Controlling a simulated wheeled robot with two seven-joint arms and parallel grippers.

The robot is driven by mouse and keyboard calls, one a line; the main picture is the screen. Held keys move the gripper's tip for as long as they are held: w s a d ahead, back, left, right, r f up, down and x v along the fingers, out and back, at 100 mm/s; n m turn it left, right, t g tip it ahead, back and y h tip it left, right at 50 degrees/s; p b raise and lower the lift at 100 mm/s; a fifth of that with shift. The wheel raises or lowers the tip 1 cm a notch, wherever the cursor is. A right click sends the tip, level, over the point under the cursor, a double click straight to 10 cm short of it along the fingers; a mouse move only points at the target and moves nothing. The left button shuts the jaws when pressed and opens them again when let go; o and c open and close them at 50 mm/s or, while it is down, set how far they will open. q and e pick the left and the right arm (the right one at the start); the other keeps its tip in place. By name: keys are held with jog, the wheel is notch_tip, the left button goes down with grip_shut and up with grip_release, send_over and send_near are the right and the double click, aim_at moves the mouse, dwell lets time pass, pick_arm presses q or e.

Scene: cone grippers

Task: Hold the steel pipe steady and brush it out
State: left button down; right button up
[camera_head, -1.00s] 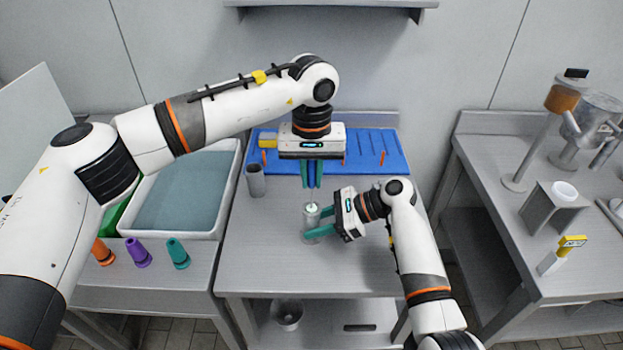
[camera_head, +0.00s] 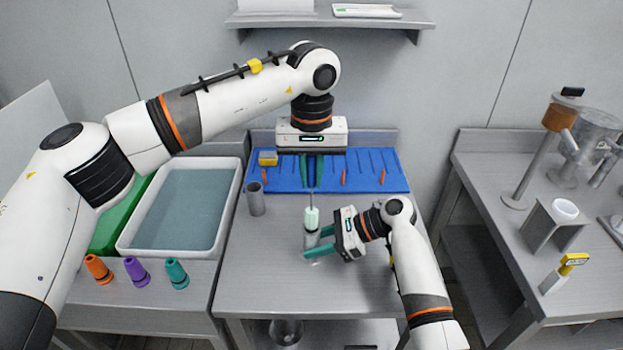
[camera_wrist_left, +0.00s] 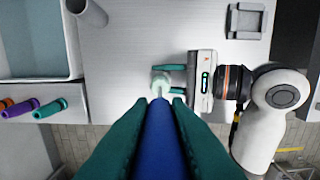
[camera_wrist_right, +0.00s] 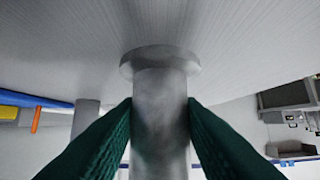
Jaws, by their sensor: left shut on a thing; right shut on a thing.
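The steel pipe (camera_head: 312,240) stands upright on the middle table, with its flanged foot showing in the right wrist view (camera_wrist_right: 160,60). My right gripper (camera_head: 318,243) is shut on the pipe from the right side, with one green finger on each side of it. My left gripper (camera_head: 312,186) is shut on the brush's blue handle (camera_wrist_left: 159,140) and points down above the pipe. The brush's pale green bristle head (camera_head: 312,218) shows at the pipe's mouth on a thin stem. I cannot tell how much of the bristle is inside the pipe.
A second grey pipe (camera_head: 256,199) stands to the left. Behind lies a blue mat (camera_head: 370,172) with orange pegs and a yellow block (camera_head: 267,158). A water-filled tub (camera_head: 130,246) and orange, purple and teal cones (camera_head: 136,271) are at left. The front of the table is clear.

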pick_arm(q)
jog(key=shift+r, duration=2.65)
pick_arm(e)
jog(key=o, duration=1.3)
jog(key=shift+o, duration=0.2)
jog(key=o, duration=0.6)
jog(key=v, duration=1.2)
pick_arm(q)
jog(key=shift+s+f, duration=0.1)
pick_arm(e)
jog(key=shift+f, duration=0.1)
